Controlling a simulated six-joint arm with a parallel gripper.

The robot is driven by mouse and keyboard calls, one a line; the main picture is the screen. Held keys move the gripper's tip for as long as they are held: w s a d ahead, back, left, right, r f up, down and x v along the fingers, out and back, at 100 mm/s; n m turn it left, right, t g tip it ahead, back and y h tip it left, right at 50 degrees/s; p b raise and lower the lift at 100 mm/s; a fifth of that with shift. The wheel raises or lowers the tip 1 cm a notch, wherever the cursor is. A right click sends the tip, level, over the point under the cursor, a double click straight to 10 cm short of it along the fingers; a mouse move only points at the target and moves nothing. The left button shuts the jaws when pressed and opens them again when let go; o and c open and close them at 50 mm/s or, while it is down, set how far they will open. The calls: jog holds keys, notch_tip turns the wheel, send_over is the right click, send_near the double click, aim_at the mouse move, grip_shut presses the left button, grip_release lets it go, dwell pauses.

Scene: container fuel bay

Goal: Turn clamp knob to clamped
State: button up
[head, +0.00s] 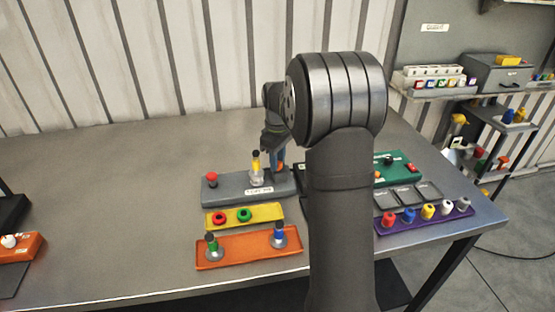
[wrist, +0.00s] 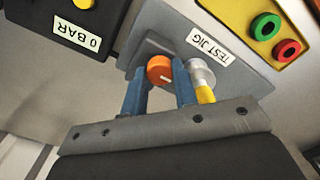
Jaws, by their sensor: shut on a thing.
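The grey test jig (head: 228,190) stands on the bench with a "TEST JIG" label on its front. It also shows in the wrist view (wrist: 240,75). The orange clamp knob (wrist: 160,69) is on the jig, with a small pale mark on its face. My gripper (wrist: 159,76) has its two blue fingers shut on the knob, one on each side. In the head view my gripper (head: 278,158) is partly hidden by my arm. A yellow and black part (head: 256,162) stands upright in a metal holder on the jig, close beside the knob; its yellow body (wrist: 205,95) shows by the right finger.
A red button (head: 211,178) is at the jig's left end. In front lie a yellow tray (head: 264,214) with rings and an orange tray (head: 240,250). A purple tray (head: 400,224) and green box (head: 405,172) are at right. The bench's left middle is clear.

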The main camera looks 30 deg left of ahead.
jog(key=o, duration=1)
jog(key=shift+r, duration=0.1)
notch_tip(320, 180, up, 17)
jog(key=shift+r, duration=0.15)
notch_tip(320, 180, down, 18)
jog(key=shift+r, duration=0.25)
dwell(0.5)
jog(key=shift+r, duration=0.1)
